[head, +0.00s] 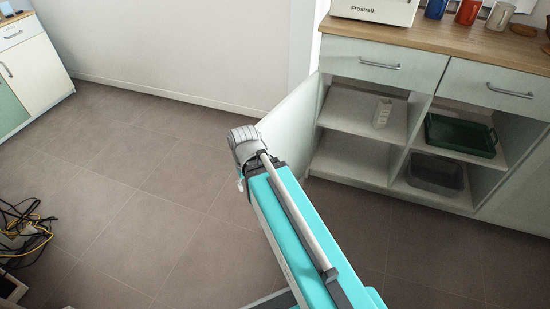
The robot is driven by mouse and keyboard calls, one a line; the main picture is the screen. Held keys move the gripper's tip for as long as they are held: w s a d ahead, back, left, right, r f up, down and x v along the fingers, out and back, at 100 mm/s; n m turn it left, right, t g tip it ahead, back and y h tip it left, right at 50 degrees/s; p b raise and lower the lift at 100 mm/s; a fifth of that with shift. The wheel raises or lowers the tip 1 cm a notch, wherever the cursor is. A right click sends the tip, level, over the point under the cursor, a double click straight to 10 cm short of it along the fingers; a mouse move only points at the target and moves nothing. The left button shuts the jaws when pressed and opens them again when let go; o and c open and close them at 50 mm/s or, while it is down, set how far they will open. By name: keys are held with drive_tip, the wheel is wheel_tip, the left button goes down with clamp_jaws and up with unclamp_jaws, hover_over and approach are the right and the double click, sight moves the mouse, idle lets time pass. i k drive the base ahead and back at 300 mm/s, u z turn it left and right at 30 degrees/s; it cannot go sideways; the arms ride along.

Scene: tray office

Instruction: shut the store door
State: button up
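A pale door (289,127) stands open at the left side of the low cabinet (420,62). It is swung out from the cabinet's left edge, and its lower near part is partly covered by my arm. The compartment beside it is open, with a small white carton (382,112) on its upper shelf. My arm's teal link reaches up from the bottom of the head view and ends in a grey joint near the door's free edge. I cannot tell whether the arm touches the door. My gripper cannot be made out in this view.
A green tray (461,135) and a grey bin (435,174) sit in the right compartment. A white appliance (374,10) and several mugs stand on the worktop. Tangled cables (25,232) lie at the far left.

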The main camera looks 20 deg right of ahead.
sight(286, 131)
drive_tip(key=u, duration=0.75)
drive_tip(key=i, duration=3.25)
drive_tip(key=z, duration=0.25)
